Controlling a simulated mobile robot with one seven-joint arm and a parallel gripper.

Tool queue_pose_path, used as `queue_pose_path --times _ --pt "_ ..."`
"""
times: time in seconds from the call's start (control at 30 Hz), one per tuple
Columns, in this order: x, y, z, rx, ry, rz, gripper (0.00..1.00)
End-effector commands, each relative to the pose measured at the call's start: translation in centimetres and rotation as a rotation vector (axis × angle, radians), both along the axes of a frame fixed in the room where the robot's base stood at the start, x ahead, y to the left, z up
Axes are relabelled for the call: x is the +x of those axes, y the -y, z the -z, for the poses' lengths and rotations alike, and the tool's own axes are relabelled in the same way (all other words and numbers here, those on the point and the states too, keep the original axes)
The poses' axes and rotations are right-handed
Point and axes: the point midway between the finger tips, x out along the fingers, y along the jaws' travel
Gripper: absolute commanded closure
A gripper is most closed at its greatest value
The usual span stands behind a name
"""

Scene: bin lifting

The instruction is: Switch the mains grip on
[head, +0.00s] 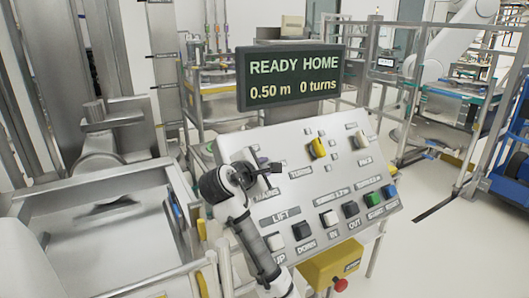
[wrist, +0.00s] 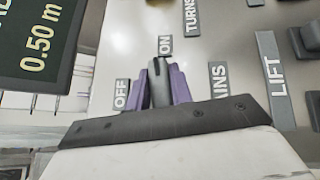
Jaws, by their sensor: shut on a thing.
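The mains grip (wrist: 160,88) is a dark grey handle on the sloping control panel (head: 330,158). In the wrist view its marked end points up the picture, close to the ON label (wrist: 165,45); the OFF label (wrist: 121,95) is to its left. My gripper (head: 267,170) is at the panel's upper left, over the MAINS label. Its two purple fingers stand on either side of the grip, shut on it. In the head view my gripper hides the grip. The grip's exact angle is hard to tell.
The display (head: 293,76) above reads READY HOME, 0.50 m, 0 turns. A yellow selector (head: 317,148) and a pale PACE knob (head: 361,139) are to the right. Several LIFT and other push buttons line the lower panel. A red button (head: 341,285) sits on a yellow box below.

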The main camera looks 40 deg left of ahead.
Motion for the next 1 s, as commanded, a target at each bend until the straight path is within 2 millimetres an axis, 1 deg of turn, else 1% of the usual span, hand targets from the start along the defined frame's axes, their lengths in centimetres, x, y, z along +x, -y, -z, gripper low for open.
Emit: queue_pose_path --times 0.03,0.33,0.87,0.9,1.0 --pt "-0.19 -0.26 -0.29 0.002 -0.028 0.014 1.00" --pt "-0.20 -0.19 0.17 0.038 -0.112 0.090 1.00" --pt "-0.23 -0.21 0.48 0.047 -0.132 0.107 1.00" --pt "-0.23 -0.22 0.49 0.047 -0.132 0.106 0.76" --pt "-0.23 -0.23 0.46 0.047 -0.131 0.106 0.62"
